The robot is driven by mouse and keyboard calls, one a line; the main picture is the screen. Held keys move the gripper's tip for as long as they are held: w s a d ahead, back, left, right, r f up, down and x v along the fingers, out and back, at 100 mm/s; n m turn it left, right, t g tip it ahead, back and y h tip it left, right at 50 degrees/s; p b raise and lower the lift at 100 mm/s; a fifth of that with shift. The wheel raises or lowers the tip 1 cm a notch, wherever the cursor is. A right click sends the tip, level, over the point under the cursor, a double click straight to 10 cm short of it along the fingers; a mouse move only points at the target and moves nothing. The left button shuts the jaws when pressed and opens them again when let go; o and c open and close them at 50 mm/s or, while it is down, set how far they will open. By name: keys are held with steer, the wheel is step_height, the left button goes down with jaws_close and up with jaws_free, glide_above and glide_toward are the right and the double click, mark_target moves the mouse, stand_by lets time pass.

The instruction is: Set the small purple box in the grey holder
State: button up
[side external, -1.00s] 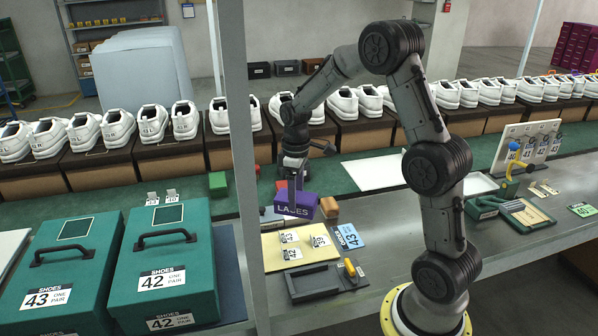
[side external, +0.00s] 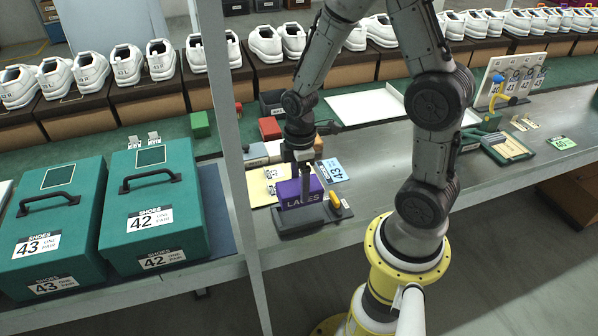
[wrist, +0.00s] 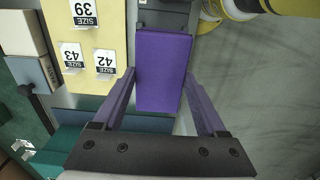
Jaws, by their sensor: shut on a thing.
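The small purple box (side external: 291,194), lettered LACES, is held upright in my gripper (side external: 304,178). It stands at the grey holder (side external: 290,233), a low dark tray near the bench's front edge. The box's lower edge is close to the holder's rim. I cannot tell whether it rests inside or hovers just above. In the wrist view the purple box (wrist: 163,70) lies between the two fingers of my gripper (wrist: 162,82), which are shut on its sides. Part of the grey holder (wrist: 165,18) shows beyond the box, which hides most of it.
A yellow board (side external: 262,188) with number cards and a blue 43 card (side external: 332,170) lie behind the holder. A yellow knob (side external: 335,199) stands at the holder's right end. Green shoe boxes (side external: 155,205) stand left, past an upright post (side external: 228,150).

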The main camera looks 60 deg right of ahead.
steer(key=shift+f, duration=2.7)
steer(key=shift+f, duration=0.7)
steer(key=o, duration=1.1)
step_height(320, 180, up, 14)
steer(key=shift+f, duration=0.2)
steer(key=s+a+r+m+t, duration=0.1)
steer(key=s+a+r+t, duration=0.2)
steer(key=r, duration=0.4)
steer(key=s+a+r+m+t, duration=0.1)
steer(key=s+a+r+t, duration=0.1)
steer(key=r, duration=0.5)
steer(key=s+m, duration=0.4)
steer(key=s+a+m, duration=0.1)
steer(key=s+m, duration=0.1)
steer(key=m, duration=0.1)
steer(key=shift+t, duration=0.3)
